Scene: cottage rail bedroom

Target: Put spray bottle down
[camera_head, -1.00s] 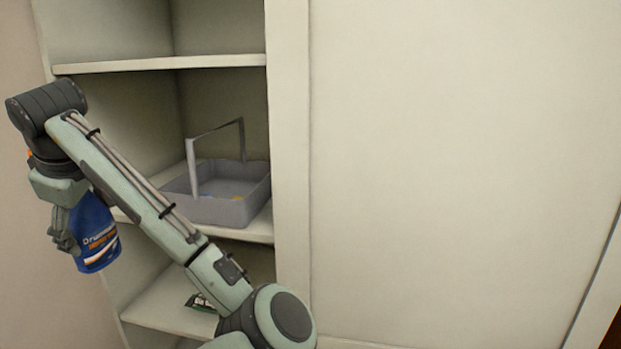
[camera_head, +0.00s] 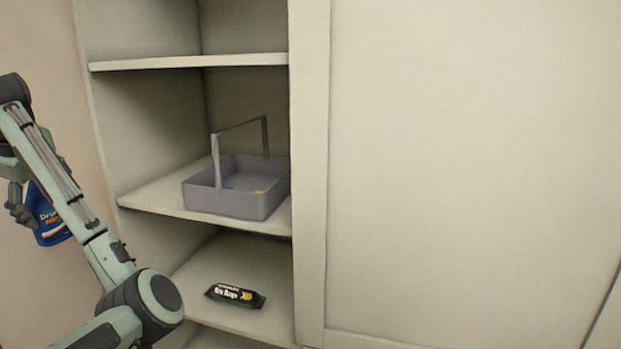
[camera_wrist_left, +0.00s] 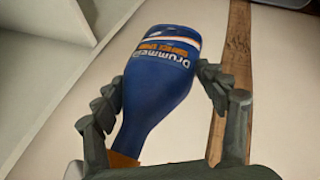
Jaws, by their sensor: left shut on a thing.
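The blue spray bottle (camera_head: 47,215) with a white and orange label is at the far left of the head view, partly hidden behind my left arm. My left gripper (camera_head: 20,206) is shut on it and holds it in the air, left of the shelf unit. In the left wrist view the spray bottle (camera_wrist_left: 158,80) lies between the two fingers of my left gripper (camera_wrist_left: 165,95), with its label toward the camera. My right gripper is not in view.
A grey handled caddy (camera_head: 235,203) stands on the middle shelf (camera_head: 150,197), with a small yellow thing inside. A dark packet (camera_head: 235,295) lies on the lower shelf (camera_head: 270,318). A broad pale panel (camera_head: 470,170) fills the right side.

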